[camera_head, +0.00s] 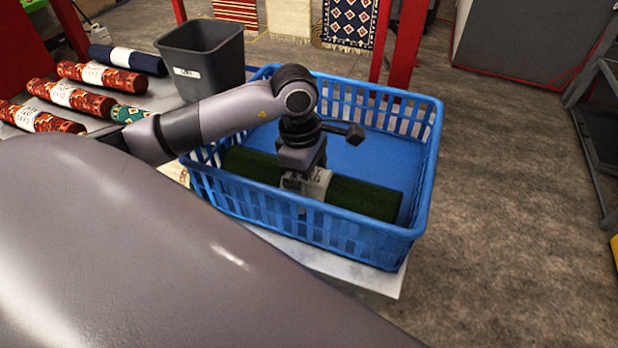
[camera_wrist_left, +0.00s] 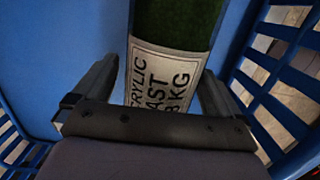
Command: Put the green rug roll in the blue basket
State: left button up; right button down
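The green rug roll (camera_head: 362,197) lies along the near side inside the blue basket (camera_head: 420,235), with a pale printed label around its middle. My left gripper (camera_head: 301,180) reaches down into the basket over that label. In the left wrist view the roll (camera_wrist_left: 176,22) and its label (camera_wrist_left: 165,78) lie between the two fingers of the left gripper (camera_wrist_left: 160,80). The fingers are spread, with a narrow blue gap beside the left finger. The fingertips are hidden in the head view. My right gripper is not in view.
The basket stands on a pale table (camera_head: 335,268) near its right corner. A grey bin (camera_head: 205,62) stands behind it. Red patterned rolls (camera_head: 72,97) and a dark blue roll (camera_head: 127,59) lie at the left. Open floor (camera_head: 510,200) lies right.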

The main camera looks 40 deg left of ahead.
pick_arm(q)
jog(key=r, duration=0.4)
jog(key=a+r, duration=0.1)
jog(key=r, duration=0.7)
jog(key=shift+s+a, duration=0.2)
jog(key=shift+a, duration=0.05)
jog(key=shift+p, duration=0.3)
